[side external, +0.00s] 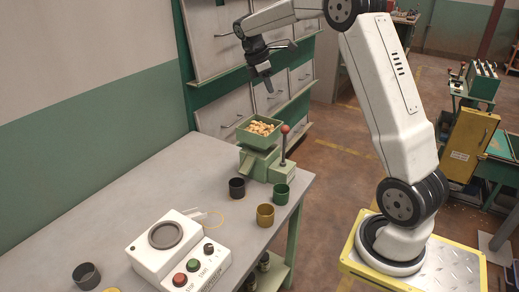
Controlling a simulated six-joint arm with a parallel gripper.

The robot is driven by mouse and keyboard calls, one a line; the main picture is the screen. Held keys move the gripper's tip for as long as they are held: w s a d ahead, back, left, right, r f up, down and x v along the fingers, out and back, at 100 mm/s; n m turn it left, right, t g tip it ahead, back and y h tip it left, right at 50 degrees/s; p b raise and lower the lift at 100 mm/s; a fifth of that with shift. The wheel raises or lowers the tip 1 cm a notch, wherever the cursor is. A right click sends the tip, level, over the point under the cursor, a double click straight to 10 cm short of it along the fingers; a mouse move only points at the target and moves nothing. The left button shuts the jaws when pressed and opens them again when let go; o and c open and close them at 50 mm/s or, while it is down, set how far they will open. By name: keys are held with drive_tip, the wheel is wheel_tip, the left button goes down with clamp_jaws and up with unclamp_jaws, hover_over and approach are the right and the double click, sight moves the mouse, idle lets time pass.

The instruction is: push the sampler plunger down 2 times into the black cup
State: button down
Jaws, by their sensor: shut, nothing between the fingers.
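The sampler is a green machine with a hopper (260,132) full of nuts at the far end of the grey table. Its plunger (285,130), a thin rod with a red ball knob, stands upright at the hopper's right. A black cup (237,188) stands on the table in front of the machine, to the left. Another dark cup (86,276) stands at the near left; I cannot tell its exact colour. My gripper (269,87) points down, shut and empty, high in the picture above the hopper and apart from the plunger.
A dark green cup (281,194) and a brass-yellow cup (265,215) stand near the table's right edge. A white box with a round plate (165,235) and coloured buttons sits nearer. Drawers (222,115) line the wall behind. The table's left middle is clear.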

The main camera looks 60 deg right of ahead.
sight(282, 129)
drive_tip(key=x, duration=1.2)
drive_tip(key=shift+s+d+f, duration=0.1)
drive_tip(key=shift+f, duration=0.25)
wheel_tip(282, 129, down, 3)
drive_tip(key=shift+f, duration=0.2)
drive_tip(key=shift+s+f, duration=0.1)
drive_tip(key=shift+f, duration=0.2)
idle(0.5)
drive_tip(key=v, duration=1.4)
drive_tip(key=shift+r, duration=0.35)
